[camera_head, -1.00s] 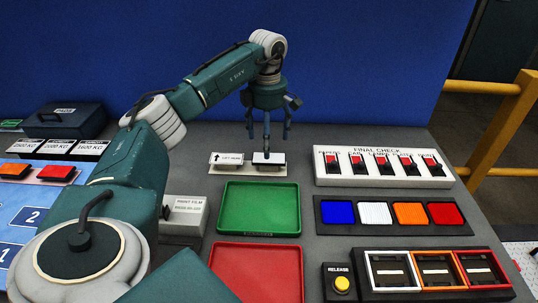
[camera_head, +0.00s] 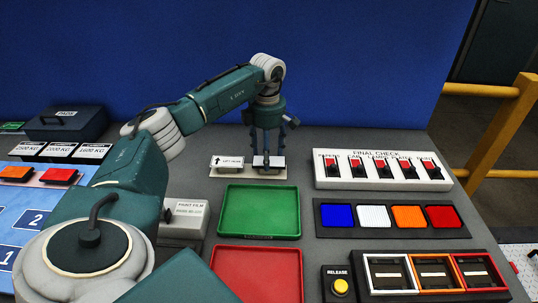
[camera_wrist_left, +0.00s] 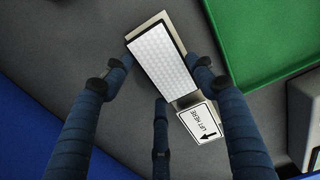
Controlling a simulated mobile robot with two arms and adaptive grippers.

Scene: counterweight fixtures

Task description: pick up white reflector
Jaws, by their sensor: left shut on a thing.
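A white reflector with a fine dotted face (camera_wrist_left: 164,66) lies on a small pale base plate (camera_head: 255,173). In the head view it is mostly hidden behind my fingers. My left gripper (camera_wrist_left: 158,78) points down over it, with a finger against each long side; it is shut on the reflector, which still appears to be at the plate. The "LIFT HERE" sign (camera_head: 228,162) is beside it on the same plate. Another white tile (camera_head: 375,216) sits in the black row between blue and orange tiles. My right gripper is not in view.
A green tray (camera_head: 260,211) and a red tray (camera_head: 257,272) lie in front of the plate. A white "FINAL CHECK" switch panel (camera_head: 383,173) stands to the right. A grey "PRINT FILM" box (camera_head: 186,213) is left of the trays. A blue wall (camera_head: 360,60) rises behind.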

